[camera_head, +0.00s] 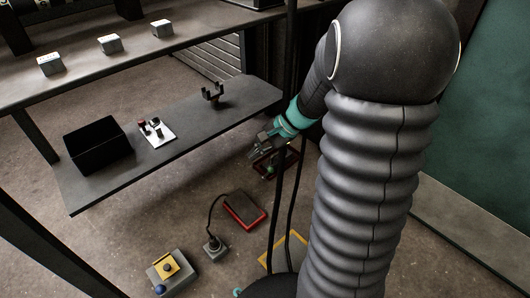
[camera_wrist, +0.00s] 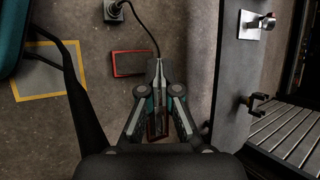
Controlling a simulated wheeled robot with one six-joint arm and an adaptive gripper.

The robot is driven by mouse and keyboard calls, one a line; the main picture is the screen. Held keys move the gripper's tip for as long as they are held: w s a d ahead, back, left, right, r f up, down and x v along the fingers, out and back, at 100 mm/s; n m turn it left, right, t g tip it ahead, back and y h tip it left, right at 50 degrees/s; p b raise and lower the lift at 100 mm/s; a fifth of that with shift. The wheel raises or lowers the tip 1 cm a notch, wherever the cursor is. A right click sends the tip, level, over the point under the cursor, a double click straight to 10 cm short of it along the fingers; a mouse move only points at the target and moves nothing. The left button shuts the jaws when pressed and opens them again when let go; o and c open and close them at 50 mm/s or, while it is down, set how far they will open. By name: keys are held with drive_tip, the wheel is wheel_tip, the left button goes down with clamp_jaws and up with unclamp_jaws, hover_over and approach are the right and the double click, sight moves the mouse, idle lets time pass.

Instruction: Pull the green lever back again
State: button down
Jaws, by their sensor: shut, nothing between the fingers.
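A dark device with a red frame (camera_head: 287,160) is beneath and beside my gripper in the head view. A small green spot shows on it, but I cannot tell whether this is the green lever. In the wrist view, part of a red frame (camera_wrist: 157,131) shows behind the fingers, and they hide most of it. No clear lever handle shows.
A red-edged box (camera_head: 244,210) lies on the floor, cabled to a joystick box (camera_head: 215,248). A grey box with a yellow plate (camera_head: 167,270) stands nearby. The lower shelf (camera_head: 190,135) holds a black bin (camera_head: 97,146), a white switch plate (camera_head: 158,133) and a forked bracket (camera_head: 212,93).

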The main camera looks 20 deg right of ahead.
drive_tip(key=w+d+f+m+t+y, duration=0.1)
drive_tip(key=w+d+f+m+t, duration=0.15)
drive_tip(key=d+f+m, duration=0.35)
drive_tip(key=w+d+f+m+t, duration=0.1)
drive_tip(key=w+d+f+m, duration=0.1)
drive_tip(key=w+d+f, duration=0.35)
drive_tip(key=s+d+f+m+t+h, duration=0.15)
drive_tip(key=d+f+m, duration=0.35)
drive_tip(key=f, duration=0.5)
drive_tip(key=d+f+m+t+h, duration=0.15)
drive_tip(key=d+f+m, duration=0.35)
drive_tip(key=f, duration=0.5)
drive_tip(key=w+a+f, duration=0.3)
drive_tip(key=w+a, duration=0.2)
drive_tip(key=w, duration=0.5)
drive_tip(key=shift+w+f+n+y+b, duration=0.2)
drive_tip(key=shift+f+n+y+b, duration=0.1)
drive_tip(key=shift+n+y+b, duration=0.15)
drive_tip(key=shift+a+t, duration=0.2)
drive_tip(key=shift+t, duration=0.05)
